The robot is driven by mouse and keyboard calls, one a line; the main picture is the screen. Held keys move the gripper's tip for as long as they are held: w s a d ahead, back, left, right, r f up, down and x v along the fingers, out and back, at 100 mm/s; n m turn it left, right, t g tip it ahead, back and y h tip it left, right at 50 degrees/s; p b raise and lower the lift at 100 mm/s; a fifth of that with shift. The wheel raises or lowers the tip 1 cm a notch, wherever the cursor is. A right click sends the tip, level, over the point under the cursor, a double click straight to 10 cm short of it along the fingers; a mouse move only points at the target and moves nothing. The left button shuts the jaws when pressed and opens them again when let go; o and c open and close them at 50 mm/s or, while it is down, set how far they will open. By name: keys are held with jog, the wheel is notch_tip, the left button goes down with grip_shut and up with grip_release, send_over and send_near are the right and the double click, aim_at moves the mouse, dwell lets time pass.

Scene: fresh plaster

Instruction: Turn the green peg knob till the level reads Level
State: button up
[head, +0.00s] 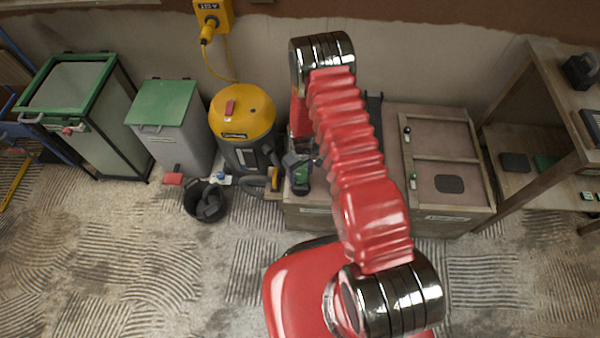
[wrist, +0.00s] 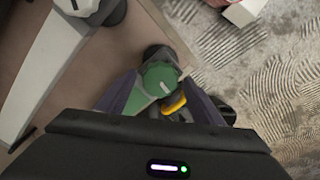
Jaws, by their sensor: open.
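The green peg knob (wrist: 160,78) shows in the wrist view, with a pale line on its top. It sits near the edge of a brownish board, between the two fingers of my gripper (wrist: 162,82). The fingers are open on either side of it; I cannot tell whether they touch it. A yellow part (wrist: 174,103) shows just beside the knob, partly hidden by my gripper. In the head view a small dark and green shape (head: 298,172) lies by the left end of the low wooden box; I cannot tell which part it is. I make out no level reading in either view.
The wooden box (head: 310,217) stands under my arm. A yellow-topped vacuum (head: 242,115), black bucket (head: 205,202) and green-lidded bin (head: 162,104) stand to the left, shelving (head: 530,100) to the right. A pale bar (wrist: 45,60) with a knob lies upper left in the wrist view.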

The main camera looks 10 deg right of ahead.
jog(key=shift+c, duration=0.2)
jog(key=c, duration=0.9)
jog(key=shift+a, duration=0.2)
jog(key=shift+c, duration=0.5)
jog(key=shift+d, duration=0.2)
